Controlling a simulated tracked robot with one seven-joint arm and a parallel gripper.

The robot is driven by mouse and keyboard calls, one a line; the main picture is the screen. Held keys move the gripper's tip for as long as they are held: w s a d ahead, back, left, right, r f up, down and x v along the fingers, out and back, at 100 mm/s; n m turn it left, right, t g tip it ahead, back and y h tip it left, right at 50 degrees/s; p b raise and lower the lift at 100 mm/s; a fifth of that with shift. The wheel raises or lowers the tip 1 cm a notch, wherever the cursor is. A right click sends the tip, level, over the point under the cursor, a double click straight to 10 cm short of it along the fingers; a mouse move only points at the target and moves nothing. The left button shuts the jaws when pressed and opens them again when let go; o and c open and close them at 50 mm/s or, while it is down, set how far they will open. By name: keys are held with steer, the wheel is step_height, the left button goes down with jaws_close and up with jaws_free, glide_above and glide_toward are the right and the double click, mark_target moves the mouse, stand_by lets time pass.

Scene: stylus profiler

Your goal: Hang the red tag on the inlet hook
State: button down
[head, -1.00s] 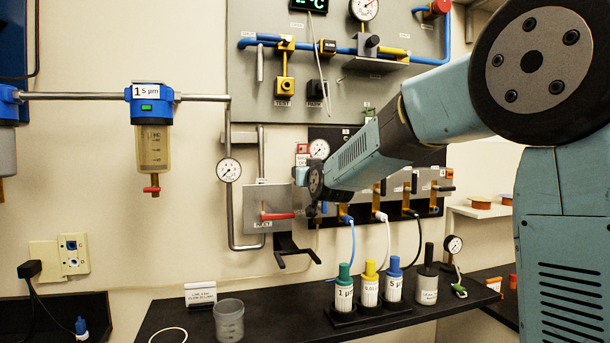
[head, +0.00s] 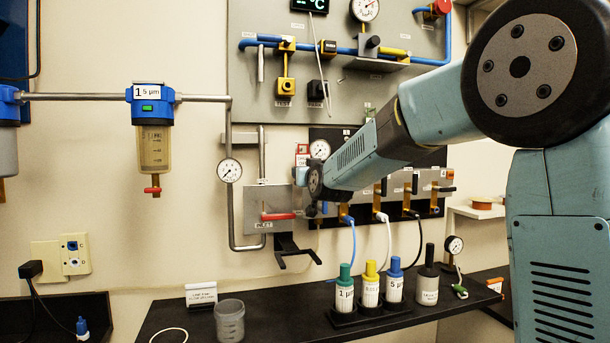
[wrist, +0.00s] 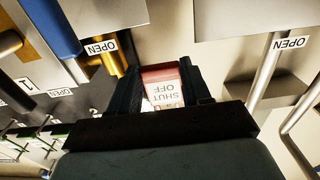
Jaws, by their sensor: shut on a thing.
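The red tag (wrist: 175,88), with a white "SHUT OFF" face, is between the two fingers of my gripper (wrist: 171,84) in the wrist view. The gripper is shut on it. In the head view the tag (head: 302,150) shows as a small red and white patch just above my wrist, which hides most of the gripper. The inlet plate (head: 256,200), labelled INLET, with a red lever (head: 279,216), is just left of and below my wrist. I cannot make out the inlet hook for certain.
A black forked bracket (head: 290,247) juts out below the inlet plate. A round gauge (head: 229,171) and steel pipes are to the left. A row of valves with hoses is right of my wrist. Bottles and a clear cup (head: 229,322) stand on the black bench (head: 270,318).

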steer(key=shift+x, duration=1.6)
steer(key=shift+f, duration=0.45)
steer(key=shift+c, duration=2.2)
jaws_free()
steer(key=shift+d, duration=0.1)
steer(key=shift+c, duration=0.3)
steer(key=shift+s+d, duration=0.1)
steer(key=v, duration=0.8)
steer(key=shift+a, duration=0.2)
